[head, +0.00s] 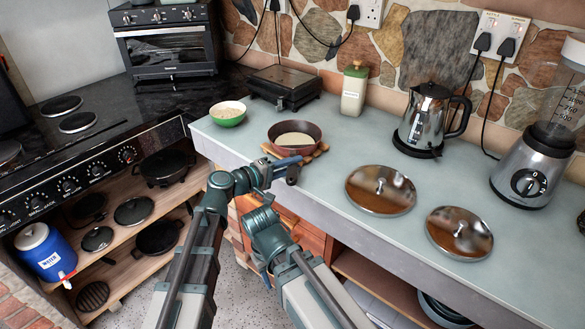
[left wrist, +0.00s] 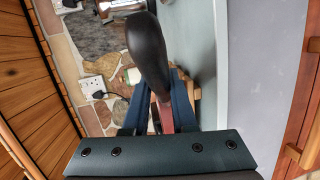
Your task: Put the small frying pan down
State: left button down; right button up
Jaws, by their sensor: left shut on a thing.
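The small frying pan (head: 295,132) is reddish brown with pale contents, and it is level over a wooden trivet (head: 322,150) on the worktop. I cannot tell whether its base touches the trivet. My left gripper (head: 287,162) is shut on the pan's handle at the front. In the left wrist view, the dark handle (left wrist: 148,50) rises between the blue fingers of the left gripper (left wrist: 158,108). The pan's bowl is hidden there. My right arm is folded low in the head view; its gripper cannot be made out.
A green bowl (head: 228,113) stands left of the pan, and a black appliance (head: 284,88) and white jar (head: 355,88) stand behind. Two lids (head: 381,190) (head: 459,232), a kettle (head: 430,115) and a blender (head: 532,165) are on the right. Worktop is clear between pan and lids.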

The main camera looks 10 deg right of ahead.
pick_arm(q)
jog(key=shift+f, duration=0.2)
jog(key=c, duration=0.7)
grip_release()
jog(key=shift+r, duration=0.1)
jog(key=shift+r, duration=0.15)
jog(key=p+v, duration=0.2)
jog(key=v, duration=1)
jog(key=shift+s, duration=0.1)
